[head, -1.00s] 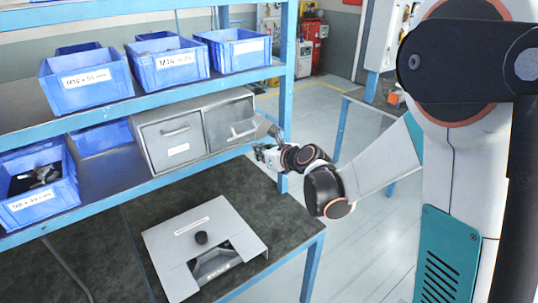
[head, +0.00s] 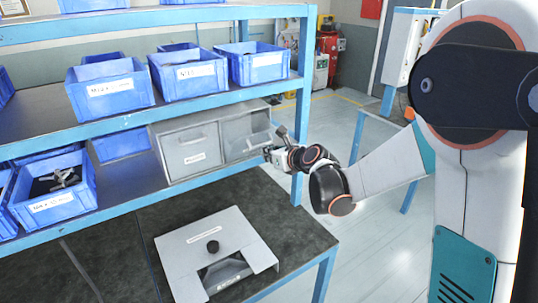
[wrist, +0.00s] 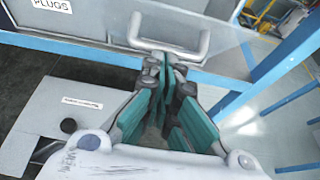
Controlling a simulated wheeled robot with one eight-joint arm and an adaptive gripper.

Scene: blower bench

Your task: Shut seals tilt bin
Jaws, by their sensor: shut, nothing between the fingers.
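A grey two-bin unit stands on the lower shelf. Its left bin (head: 192,148) is closed and carries a white label, which reads PLUGS in the wrist view (wrist: 53,5). The right bin (head: 243,146) has its front leaning outward; its label cannot be read. In the wrist view the right bin's handle (wrist: 170,47) crosses just beyond my fingertips. My gripper (head: 270,154) is shut and empty, in front of the right bin near its lower right corner. It also shows in the wrist view (wrist: 168,72), close to the handle; I cannot tell whether they touch.
A grey box with a black knob (head: 214,250) sits on the dark bench below. Blue bins (head: 110,90) line the shelves. A blue rack post (head: 304,100) stands close to the right of my gripper. The floor (head: 385,225) to the right is open.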

